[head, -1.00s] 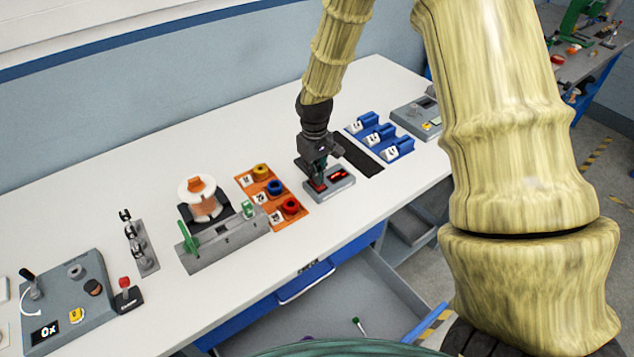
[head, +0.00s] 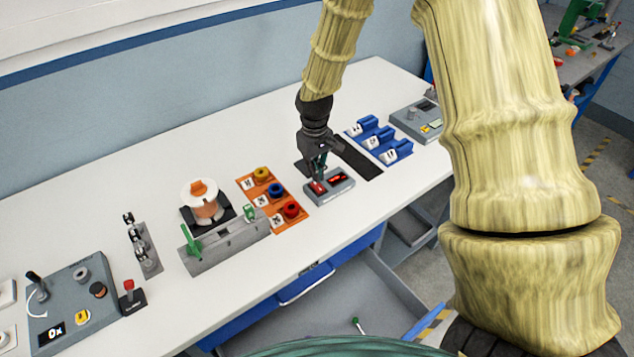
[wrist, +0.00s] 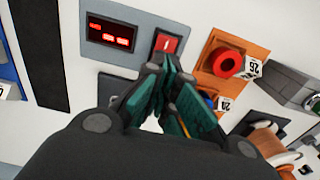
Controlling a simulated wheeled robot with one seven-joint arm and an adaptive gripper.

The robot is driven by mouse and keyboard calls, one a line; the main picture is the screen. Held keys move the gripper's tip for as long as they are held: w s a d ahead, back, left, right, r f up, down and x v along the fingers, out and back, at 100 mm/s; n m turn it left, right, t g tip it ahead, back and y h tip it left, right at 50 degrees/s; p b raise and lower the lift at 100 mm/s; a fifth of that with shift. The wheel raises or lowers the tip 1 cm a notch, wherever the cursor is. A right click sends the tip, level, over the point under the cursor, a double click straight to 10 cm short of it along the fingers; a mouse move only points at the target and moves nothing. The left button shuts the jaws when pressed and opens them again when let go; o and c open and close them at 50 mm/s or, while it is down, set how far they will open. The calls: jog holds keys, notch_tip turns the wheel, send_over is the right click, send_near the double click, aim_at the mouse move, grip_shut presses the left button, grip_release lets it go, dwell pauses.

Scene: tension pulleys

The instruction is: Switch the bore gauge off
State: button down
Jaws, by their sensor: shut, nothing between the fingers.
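The bore gauge (head: 342,191) is a grey box on the bench with a lit red display (head: 338,178) and a red switch (head: 318,188) at its left end. In the wrist view the gauge (wrist: 140,24) shows its lit display (wrist: 112,36) and the red rocker switch (wrist: 168,43) with a white mark. My gripper (head: 319,178) points down over the switch end. In the wrist view its closed fingertips (wrist: 160,66) are just beside the switch's near edge and hold nothing. I cannot tell whether they touch it.
An orange rack (head: 266,205) with coloured rings stands left of the gauge. A black strip (head: 358,158) and blue holders (head: 381,139) lie to its right. A grey fixture (head: 225,242) is further left. An open drawer (head: 350,300) juts out below the bench.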

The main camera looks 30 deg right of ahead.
aim_at(315, 183)
jog(key=shift+r+p, duration=1.4)
jog(key=shift+r, duration=0.65)
